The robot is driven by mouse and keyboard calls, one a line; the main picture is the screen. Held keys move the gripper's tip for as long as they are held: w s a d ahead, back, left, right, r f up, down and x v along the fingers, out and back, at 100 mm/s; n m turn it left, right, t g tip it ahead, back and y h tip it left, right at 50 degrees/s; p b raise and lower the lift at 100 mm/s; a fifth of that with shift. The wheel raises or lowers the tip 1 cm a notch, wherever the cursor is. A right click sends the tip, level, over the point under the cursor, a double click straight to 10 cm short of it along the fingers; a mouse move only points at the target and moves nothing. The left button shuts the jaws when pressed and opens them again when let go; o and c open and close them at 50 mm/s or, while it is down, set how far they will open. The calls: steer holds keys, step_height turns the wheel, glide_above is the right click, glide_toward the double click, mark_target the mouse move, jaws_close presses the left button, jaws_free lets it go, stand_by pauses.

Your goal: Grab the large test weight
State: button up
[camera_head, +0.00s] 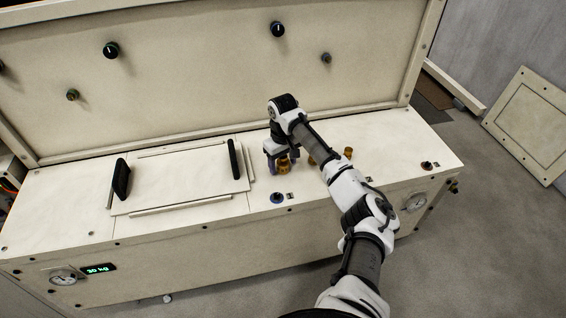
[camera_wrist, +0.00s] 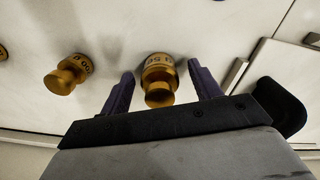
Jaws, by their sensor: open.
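A brass test weight with a knob stands upright on the cream bench top, between the fingers of my gripper (camera_head: 277,165). This weight (camera_head: 284,167) is partly covered by the gripper in the head view. In the wrist view the same weight (camera_wrist: 160,78) has a purple finger on each side, with a gap at each, and looks the largest. Its dark marking is only partly readable. A smaller brass weight (camera_wrist: 70,74) stands to its left, outside the fingers. A third (camera_head: 348,152) stands farther right in the head view. My gripper is open.
A hatch lid (camera_head: 180,177) with two black handles lies left of the weights; one handle (camera_head: 235,160) is close to my gripper. A blue-based knob (camera_head: 277,198) sits in front. An upright panel (camera_head: 215,70) rises behind. The bench top farther right is mostly clear.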

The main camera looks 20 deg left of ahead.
steer(key=shift+f, duration=0.3)
steer(key=shift+r, duration=0.1)
jaws_close()
steer(key=shift+r, duration=0.1)
